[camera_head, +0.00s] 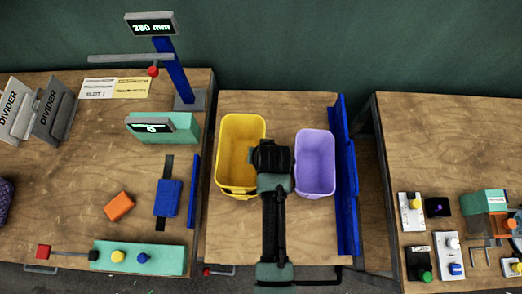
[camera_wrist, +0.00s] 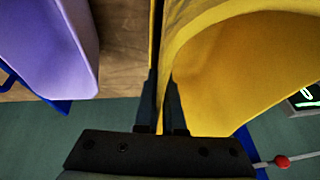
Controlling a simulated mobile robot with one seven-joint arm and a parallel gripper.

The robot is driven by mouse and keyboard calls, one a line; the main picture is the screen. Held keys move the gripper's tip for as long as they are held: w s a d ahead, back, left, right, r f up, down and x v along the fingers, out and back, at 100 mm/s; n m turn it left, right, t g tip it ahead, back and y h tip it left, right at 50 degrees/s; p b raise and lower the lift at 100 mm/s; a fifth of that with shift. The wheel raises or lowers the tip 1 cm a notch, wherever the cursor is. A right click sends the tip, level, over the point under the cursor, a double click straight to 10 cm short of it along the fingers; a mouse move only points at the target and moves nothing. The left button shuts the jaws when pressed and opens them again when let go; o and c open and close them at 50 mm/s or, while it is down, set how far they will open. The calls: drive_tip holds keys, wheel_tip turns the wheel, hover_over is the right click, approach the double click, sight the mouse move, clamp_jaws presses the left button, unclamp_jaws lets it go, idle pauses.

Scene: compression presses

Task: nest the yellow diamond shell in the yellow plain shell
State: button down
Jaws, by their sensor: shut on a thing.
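A yellow shell (camera_head: 229,150), an open bin shape, stands on the middle table, left of my gripper. In the wrist view the yellow shell (camera_wrist: 235,70) fills the upper right, with its wall between my fingers. My gripper (camera_wrist: 163,105) is shut on that wall, at the side facing the purple bin. In the head view my wrist and arm hide the fingers and part of the shell's right side. I see only one yellow shell outline and no diamond mark. I cannot tell whether it is the diamond or plain one, or whether another sits inside.
A purple bin (camera_head: 315,165) stands close on the right of my wrist. A blue rail (camera_head: 346,180) edges the table's right side. A left table holds a 280 mm display (camera_head: 152,24) and an orange block (camera_head: 119,206). The middle table's front is mostly clear beside my arm.

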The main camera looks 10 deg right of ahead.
idle(0.4)
drive_tip(key=c, duration=0.9)
unclamp_jaws()
drive_tip(key=shift+c, duration=0.2)
drive_tip(key=shift+r+p, duration=0.15)
drive_tip(key=shift+p, duration=0.15)
wheel_tip(320, 180, up, 8)
drive_tip(key=p, duration=0.7)
drive_tip(key=shift+f, duration=0.2)
drive_tip(key=shift+r+p, duration=0.55)
drive_tip(key=shift+r, duration=0.5)
